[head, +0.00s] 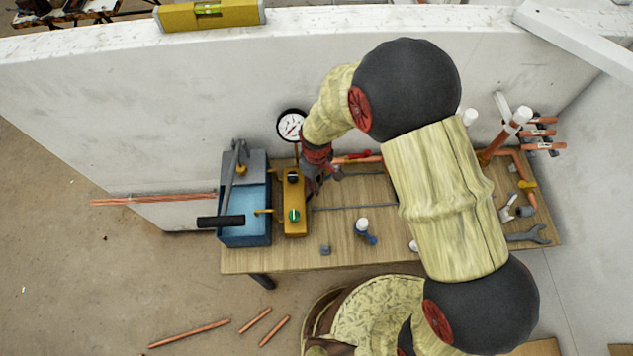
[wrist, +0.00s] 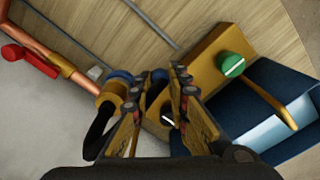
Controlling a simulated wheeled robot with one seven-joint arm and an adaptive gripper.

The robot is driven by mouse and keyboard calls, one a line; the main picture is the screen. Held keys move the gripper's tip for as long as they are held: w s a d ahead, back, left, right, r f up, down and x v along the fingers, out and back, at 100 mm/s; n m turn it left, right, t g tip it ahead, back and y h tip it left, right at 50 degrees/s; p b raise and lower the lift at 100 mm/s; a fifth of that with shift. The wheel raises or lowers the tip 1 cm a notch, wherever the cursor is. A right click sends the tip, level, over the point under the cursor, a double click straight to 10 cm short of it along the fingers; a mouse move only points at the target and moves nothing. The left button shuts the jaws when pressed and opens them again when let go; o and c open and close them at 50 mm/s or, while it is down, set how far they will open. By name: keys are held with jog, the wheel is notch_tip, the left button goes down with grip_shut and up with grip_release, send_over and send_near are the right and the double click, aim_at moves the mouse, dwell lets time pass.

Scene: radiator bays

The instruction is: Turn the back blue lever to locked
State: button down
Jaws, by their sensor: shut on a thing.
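My gripper (head: 322,176) is at the back of the workbench, just right of the yellow box, pointing down. In the wrist view its two fingers (wrist: 160,78) are close together, with a blue lever part (wrist: 158,75) between the tips. More blue (wrist: 119,76) shows just left of the fingers, beside a brass fitting (wrist: 110,95). The gripper is shut on this blue lever. In the head view my gripper hides it, so its angle and any locked mark cannot be read. Another blue lever (head: 370,240) with a white-capped stem stands nearer the bench front.
The yellow box (head: 294,228) has a black knob (head: 292,176) and a green knob (head: 294,215), close left of my gripper. A gauge (head: 291,125) and red-handled pipe (head: 352,157) are near the wall.

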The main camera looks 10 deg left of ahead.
jog(key=shift+d, duration=0.15)
jog(key=shift+w+d+n+b, duration=0.25)
jog(key=shift+d+n, duration=0.65)
jog(key=shift+n, duration=1)
jog(key=shift+w+d+n+b, duration=0.25)
jog(key=shift+d+n, duration=0.7)
jog(key=shift+n, duration=0.95)
jog(key=shift+w+d+n+b, duration=0.25)
jog(key=shift+d+n, duration=0.65)
jog(key=shift+n, duration=1)
jog(key=shift+d+n, duration=0.15)
jog(key=shift+n, duration=0.15)
jog(key=c, duration=1.7)
grip_release()
